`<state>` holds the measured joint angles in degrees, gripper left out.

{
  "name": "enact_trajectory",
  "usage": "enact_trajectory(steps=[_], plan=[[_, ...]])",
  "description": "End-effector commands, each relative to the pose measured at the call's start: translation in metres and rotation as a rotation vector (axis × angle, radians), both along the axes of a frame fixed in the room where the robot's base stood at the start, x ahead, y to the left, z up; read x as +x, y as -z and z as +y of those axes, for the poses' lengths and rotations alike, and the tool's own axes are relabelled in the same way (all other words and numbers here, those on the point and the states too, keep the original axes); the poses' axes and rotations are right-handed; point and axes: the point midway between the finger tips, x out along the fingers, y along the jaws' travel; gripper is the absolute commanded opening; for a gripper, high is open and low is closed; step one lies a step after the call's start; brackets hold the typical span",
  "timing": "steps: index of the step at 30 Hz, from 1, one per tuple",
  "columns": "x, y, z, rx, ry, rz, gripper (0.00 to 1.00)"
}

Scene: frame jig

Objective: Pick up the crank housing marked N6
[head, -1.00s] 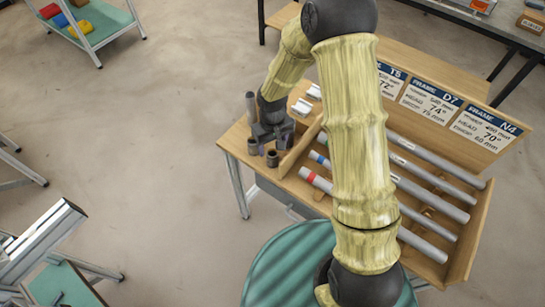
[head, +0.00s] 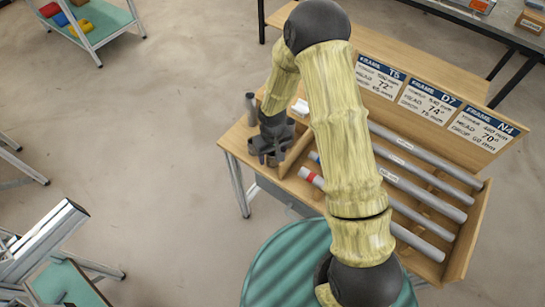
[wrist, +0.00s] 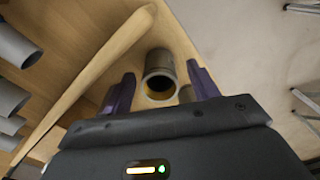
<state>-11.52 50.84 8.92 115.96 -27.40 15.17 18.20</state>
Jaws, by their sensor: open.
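A short grey hollow cylinder (wrist: 159,68) with a tan-lit bore, which looks like a crank housing, stands on the wooden bench in the wrist view. My gripper (wrist: 160,80) is open, with one dark purple finger on each side of this cylinder and gaps between. No N6 mark is readable on it. Part of another roundish piece (wrist: 187,93) shows beside the right finger. In the head view my gripper (head: 269,158) is over the bench's left end and hides most of the small parts there.
A wooden divider (wrist: 95,75) runs close to the left finger. Grey tubes (head: 424,178) lie in the rack to the right, below frame cards (head: 430,103). An upright grey tube (head: 251,106) stands behind my gripper. Open floor lies left of the bench.

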Motion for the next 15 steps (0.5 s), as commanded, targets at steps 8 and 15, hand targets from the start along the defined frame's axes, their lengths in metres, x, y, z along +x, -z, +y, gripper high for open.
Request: enact_trajectory(steps=[8, 15], plan=[[0.0, -0.0002, -0.0001, 0.0, 0.0, 0.0, 0.38], [0.0001, -0.0004, 0.0, 0.0, 0.0, 0.0, 0.09]])
